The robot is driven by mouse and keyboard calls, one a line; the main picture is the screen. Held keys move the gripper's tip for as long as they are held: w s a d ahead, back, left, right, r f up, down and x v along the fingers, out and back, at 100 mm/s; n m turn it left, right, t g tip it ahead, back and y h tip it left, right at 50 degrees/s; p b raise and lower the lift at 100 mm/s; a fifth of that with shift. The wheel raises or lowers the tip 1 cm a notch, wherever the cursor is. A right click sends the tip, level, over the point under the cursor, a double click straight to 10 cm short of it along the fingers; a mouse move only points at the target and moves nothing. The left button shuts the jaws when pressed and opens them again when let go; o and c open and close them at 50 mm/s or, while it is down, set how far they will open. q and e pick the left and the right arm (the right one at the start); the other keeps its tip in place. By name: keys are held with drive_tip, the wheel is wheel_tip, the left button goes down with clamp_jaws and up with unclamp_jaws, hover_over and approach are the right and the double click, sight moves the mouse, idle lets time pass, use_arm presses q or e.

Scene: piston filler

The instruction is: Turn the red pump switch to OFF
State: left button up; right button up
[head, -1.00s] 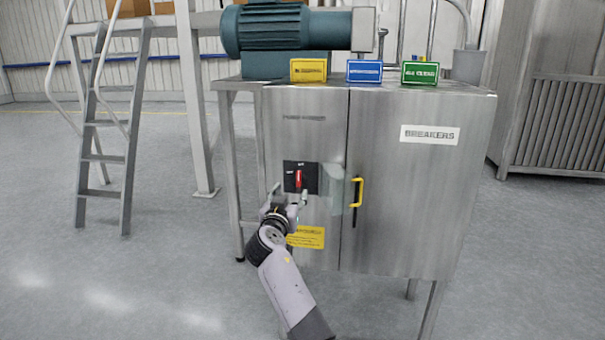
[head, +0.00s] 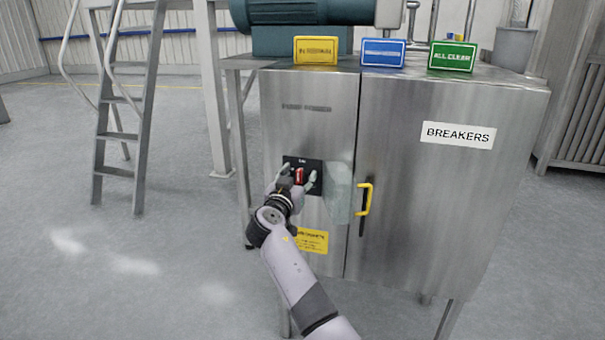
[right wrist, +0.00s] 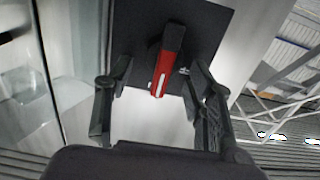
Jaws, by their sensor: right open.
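The red pump switch (head: 299,175) is a red handle on a black plate (head: 318,163), on the left door of the steel cabinet. The handle stands about upright in the head view. My right gripper (head: 298,180) is open in front of it, with one finger on each side of the handle. In the right wrist view the red switch (right wrist: 168,72) lies between the open fingers of my right gripper (right wrist: 155,95). I cannot tell whether a finger touches it. The plate's lettering is too small to read fully. My left gripper is not in view.
The steel cabinet (head: 420,200) has a yellow door handle (head: 364,199) right of the switch and a BREAKERS label (head: 458,135). A clear flap (head: 339,190) sits beside the black plate. Yellow, blue and green signs stand on top. A ladder (head: 128,110) stands at the left.

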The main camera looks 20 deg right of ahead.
drive_tip(key=shift+a, duration=0.1)
drive_tip(key=shift+c, duration=0.6)
clamp_jaws()
